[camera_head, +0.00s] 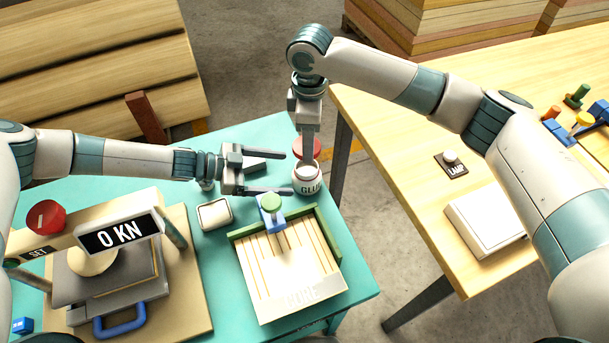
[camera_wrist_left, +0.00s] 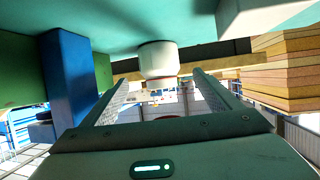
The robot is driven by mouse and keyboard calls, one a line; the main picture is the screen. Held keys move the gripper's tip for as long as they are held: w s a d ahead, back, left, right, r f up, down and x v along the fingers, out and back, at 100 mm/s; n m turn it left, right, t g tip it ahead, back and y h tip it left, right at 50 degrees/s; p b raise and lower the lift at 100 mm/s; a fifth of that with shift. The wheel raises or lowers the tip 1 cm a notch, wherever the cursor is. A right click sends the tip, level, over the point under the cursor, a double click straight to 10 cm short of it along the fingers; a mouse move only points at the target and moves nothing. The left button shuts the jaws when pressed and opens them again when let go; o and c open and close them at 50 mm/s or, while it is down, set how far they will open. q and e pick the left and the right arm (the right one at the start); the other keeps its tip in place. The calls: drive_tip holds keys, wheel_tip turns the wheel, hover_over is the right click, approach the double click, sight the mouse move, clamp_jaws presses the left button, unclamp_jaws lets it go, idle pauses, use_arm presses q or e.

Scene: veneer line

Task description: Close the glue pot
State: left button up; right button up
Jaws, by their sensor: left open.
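The glue pot (camera_head: 307,187) is a small white pot marked GLUE on the teal table. Its red lid (camera_head: 312,147) shows at the pot's far side, raised off the mouth, and the pale inside shows. My left gripper (camera_head: 289,173) is open and level, its fingertips just left of the pot. In the left wrist view, a white body that looks like the pot (camera_wrist_left: 158,60) lies ahead between the open fingers (camera_wrist_left: 158,85). My right gripper (camera_head: 307,125) points down at the red lid; its fingertips are not clear, and I cannot tell whether it touches the lid.
A slatted wooden board (camera_head: 290,275) with a green fence and a blue clamp (camera_head: 268,222) stands in front of the pot. A press (camera_head: 100,270) reading 0 KN is at left, with a small white-topped box (camera_head: 214,214) beside it. A wooden table (camera_head: 440,200) is at right.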

use_arm(q)
drive_tip(key=shift+d, duration=0.15)
drive_tip(key=x, duration=1.2)
drive_tip(key=shift+f, duration=0.1)
idle(0.3)
drive_tip(key=c, duration=1.6)
drive_tip(key=shift+w, duration=0.1)
use_arm(e)
hover_over(309, 169)
drive_tip(key=shift+f, duration=2.45)
drive_tip(key=shift+f, duration=0.15)
drive_tip(key=shift+f, duration=0.75)
drive_tip(key=shift+f, duration=0.55)
